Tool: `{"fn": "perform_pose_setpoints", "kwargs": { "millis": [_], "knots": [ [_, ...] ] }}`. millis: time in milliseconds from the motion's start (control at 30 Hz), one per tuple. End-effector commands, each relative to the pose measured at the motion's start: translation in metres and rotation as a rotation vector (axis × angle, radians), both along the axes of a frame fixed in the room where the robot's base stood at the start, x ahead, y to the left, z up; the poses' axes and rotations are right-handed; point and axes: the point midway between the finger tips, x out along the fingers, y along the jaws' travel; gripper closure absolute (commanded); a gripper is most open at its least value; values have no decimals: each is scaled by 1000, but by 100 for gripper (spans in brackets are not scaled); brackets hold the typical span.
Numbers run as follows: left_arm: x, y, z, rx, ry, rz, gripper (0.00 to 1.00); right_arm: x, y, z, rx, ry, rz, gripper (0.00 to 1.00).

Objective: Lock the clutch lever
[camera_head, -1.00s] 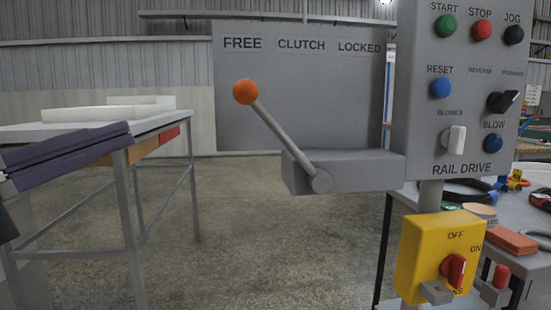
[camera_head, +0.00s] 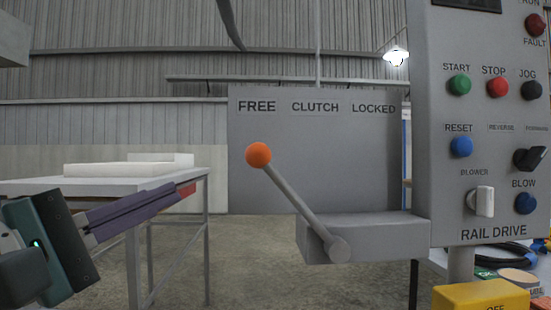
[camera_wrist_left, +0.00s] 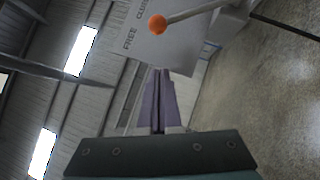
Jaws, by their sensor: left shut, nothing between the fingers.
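The clutch lever (camera_head: 300,205) is a grey rod with an orange ball knob (camera_head: 258,155). It tilts up to the left from its pivot on a grey box (camera_head: 375,238), with the knob below the FREE label on the clutch plate (camera_head: 315,150). My left gripper (camera_head: 192,190) is at the left, its purple fingers shut and empty, pointing right. In the head view its tips are left of and lower than the knob, apart from it. The left wrist view shows the shut fingers (camera_wrist_left: 160,75) and the knob (camera_wrist_left: 157,25) beyond their tips. My right gripper is not in view.
The RAIL DRIVE panel (camera_head: 475,195), with buttons and switches, stands to the right. A yellow switch box (camera_head: 480,297) is below it. A table (camera_head: 40,188) with white slabs stands behind my left gripper. Open floor (camera_head: 250,270) lies below the lever.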

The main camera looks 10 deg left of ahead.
Motion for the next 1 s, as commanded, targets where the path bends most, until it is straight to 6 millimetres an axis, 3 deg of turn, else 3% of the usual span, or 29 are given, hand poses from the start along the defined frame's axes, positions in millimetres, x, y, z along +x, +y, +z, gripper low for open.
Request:
{"fn": "perform_pose_setpoints", "kwargs": {
  "millis": [33,300,600,1000],
  "knots": [
    [10,-4,9,-4,-5,0,100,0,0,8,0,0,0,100],
    [56,-25,23,-5,0,-3,100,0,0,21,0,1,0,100],
    [66,-52,31,-2,1,-1,100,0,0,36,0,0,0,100],
    [66,-53,30,2,2,1,100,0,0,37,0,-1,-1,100]
  ]
}}
